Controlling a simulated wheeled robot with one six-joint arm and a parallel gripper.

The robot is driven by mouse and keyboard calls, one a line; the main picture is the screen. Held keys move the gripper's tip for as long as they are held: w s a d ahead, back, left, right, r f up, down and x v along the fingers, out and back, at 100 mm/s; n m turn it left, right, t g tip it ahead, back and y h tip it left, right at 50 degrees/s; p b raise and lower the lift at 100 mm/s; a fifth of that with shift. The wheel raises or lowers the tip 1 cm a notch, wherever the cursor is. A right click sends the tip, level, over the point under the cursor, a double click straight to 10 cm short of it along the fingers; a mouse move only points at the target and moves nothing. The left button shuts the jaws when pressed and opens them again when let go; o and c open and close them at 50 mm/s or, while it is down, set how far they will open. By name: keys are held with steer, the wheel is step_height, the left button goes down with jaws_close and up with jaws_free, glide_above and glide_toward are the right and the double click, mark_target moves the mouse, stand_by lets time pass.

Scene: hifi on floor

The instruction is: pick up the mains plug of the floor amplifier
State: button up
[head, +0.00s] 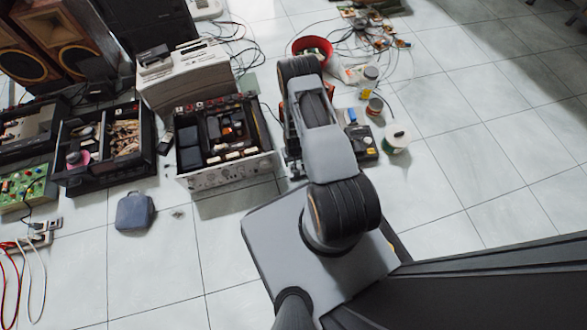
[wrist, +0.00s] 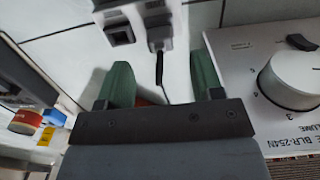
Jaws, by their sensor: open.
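In the wrist view, my gripper (wrist: 162,62) has its two green fingers spread apart with nothing gripped. A small grey plug-like piece (wrist: 160,38) with a dark cable (wrist: 161,72) lies just beyond the gap between the fingertips; it looks like the mains plug. The cable runs down between the fingers and goes out of sight behind the gripper body. The amplifier (head: 225,150) stands on the floor in the head view, open on top, with a silver front. In the head view my arm hides the gripper and the plug.
In the wrist view, a white panel with a large knob (wrist: 292,80) is close by my right finger, and a white block with a dark opening (wrist: 120,36) is beside the plug. A cable spool (head: 396,139) and small jars stand right of my arm. Tiles further right are clear.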

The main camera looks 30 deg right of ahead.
steer(key=shift+a+f+b, duration=0.1)
steer(key=shift+f+b, duration=1.75)
steer(key=shift+f, duration=0.85)
steer(key=shift+s, duration=0.1)
steer(key=shift+c, duration=0.2)
steer(key=c, duration=0.9)
